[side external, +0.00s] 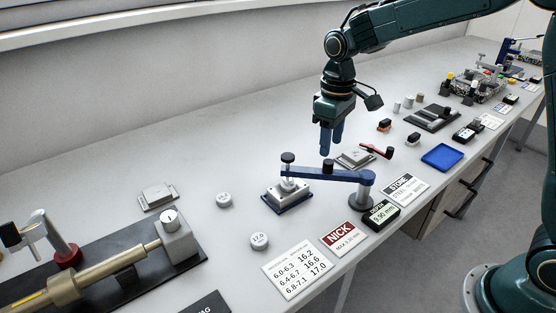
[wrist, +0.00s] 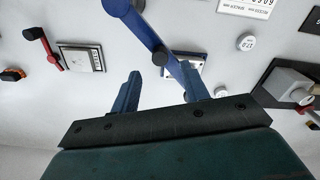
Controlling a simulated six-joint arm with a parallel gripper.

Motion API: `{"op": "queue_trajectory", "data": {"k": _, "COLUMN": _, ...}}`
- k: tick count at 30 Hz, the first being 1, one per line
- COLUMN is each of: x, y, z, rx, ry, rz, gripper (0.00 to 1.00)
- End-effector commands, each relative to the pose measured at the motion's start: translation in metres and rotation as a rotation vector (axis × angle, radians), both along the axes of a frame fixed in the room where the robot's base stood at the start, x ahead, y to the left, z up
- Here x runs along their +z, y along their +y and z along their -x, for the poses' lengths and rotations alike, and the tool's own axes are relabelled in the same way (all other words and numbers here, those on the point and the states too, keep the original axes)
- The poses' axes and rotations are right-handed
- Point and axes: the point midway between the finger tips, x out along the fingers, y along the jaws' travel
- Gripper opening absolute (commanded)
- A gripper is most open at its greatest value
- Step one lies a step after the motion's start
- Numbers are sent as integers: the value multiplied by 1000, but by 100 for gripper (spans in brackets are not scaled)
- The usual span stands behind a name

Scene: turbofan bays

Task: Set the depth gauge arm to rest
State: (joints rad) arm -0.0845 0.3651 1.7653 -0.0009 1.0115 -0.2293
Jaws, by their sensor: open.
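The depth gauge arm (side external: 332,174) is a blue bar on a grey post (side external: 361,195) at its right end. Its left end carries a black-topped plunger (side external: 288,160) over a metal block on a blue base (side external: 287,196). In the wrist view the blue arm (wrist: 138,26) runs diagonally from the top toward the block. My gripper (side external: 331,147) points down above and behind the arm, with its blue fingers apart and empty. I cannot tell the exact height gap.
A plate with a red lever (side external: 375,151) lies behind the arm. A blue tray (side external: 442,157) is to the right. Round weights (side external: 259,241) lie left, with bare bench around them.

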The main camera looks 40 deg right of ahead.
Motion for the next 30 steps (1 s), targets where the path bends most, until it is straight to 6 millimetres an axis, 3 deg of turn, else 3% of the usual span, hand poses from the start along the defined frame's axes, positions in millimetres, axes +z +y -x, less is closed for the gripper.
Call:
{"op": "queue_trajectory", "data": {"k": 6, "x": -33, "y": 0, "z": 1, "rx": 0, "ry": 4, "rz": 0, "gripper": 45}}
{"op": "queue_trajectory", "data": {"k": 12, "x": -52, "y": 0, "z": 0, "rx": 0, "ry": 2, "rz": 0, "gripper": 45}}
{"op": "queue_trajectory", "data": {"k": 25, "x": -58, "y": 0, "z": 0, "rx": 0, "ry": 0, "rz": 0, "gripper": 45}}
{"op": "queue_trajectory", "data": {"k": 30, "x": -58, "y": 0, "z": 0, "rx": 0, "ry": 0, "rz": 0, "gripper": 14}}
